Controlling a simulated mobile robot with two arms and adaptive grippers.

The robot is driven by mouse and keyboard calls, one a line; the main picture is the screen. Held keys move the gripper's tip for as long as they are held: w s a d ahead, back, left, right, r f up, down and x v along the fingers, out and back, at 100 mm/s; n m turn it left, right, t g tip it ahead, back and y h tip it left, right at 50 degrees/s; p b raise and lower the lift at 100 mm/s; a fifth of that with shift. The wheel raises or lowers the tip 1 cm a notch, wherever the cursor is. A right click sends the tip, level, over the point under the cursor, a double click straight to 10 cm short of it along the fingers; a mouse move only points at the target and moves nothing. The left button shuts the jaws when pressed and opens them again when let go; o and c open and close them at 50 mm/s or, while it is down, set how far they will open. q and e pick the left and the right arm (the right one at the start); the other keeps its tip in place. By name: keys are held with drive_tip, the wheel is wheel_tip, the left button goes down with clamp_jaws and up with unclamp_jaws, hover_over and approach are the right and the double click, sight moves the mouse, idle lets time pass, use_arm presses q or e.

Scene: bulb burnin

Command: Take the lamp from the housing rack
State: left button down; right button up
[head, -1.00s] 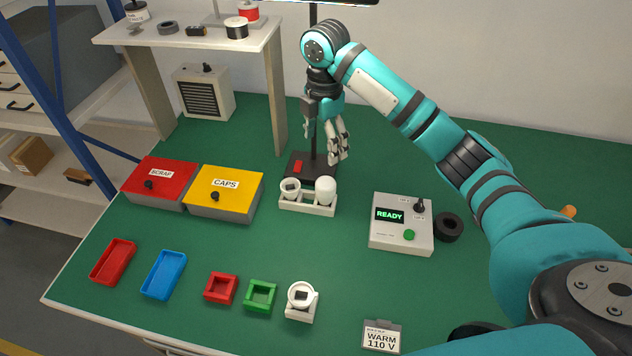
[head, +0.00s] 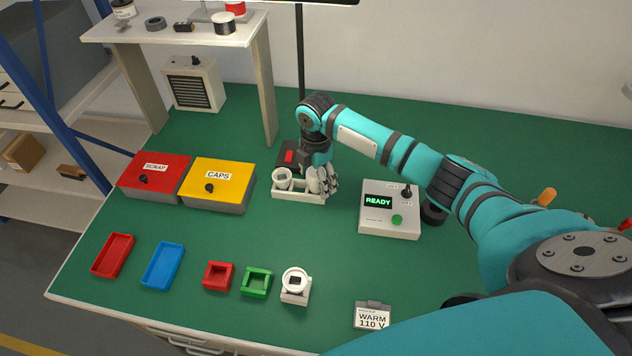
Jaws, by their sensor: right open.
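The white housing rack (head: 299,196) stands on the green bench right of the CAPS box. Its left place holds a white cup-shaped piece with a dark opening (head: 283,178). The white lamp (head: 313,181) is in the right place, upright and partly hidden by my fingers. My right gripper (head: 325,183) points down over the right end of the rack. Its fingers are open around or beside the lamp; I cannot tell if they touch it. My left gripper is out of view.
A READY test box (head: 389,222) stands right of the rack. The red SCRAP box (head: 154,190) and yellow CAPS box (head: 219,197) stand left. Red (head: 113,255) and blue (head: 162,264) trays, small holders and a WARM 110 V card (head: 372,317) lie in front.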

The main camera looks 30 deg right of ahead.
drive_tip(key=shift+f, duration=0.75)
drive_tip(key=c, duration=1.3)
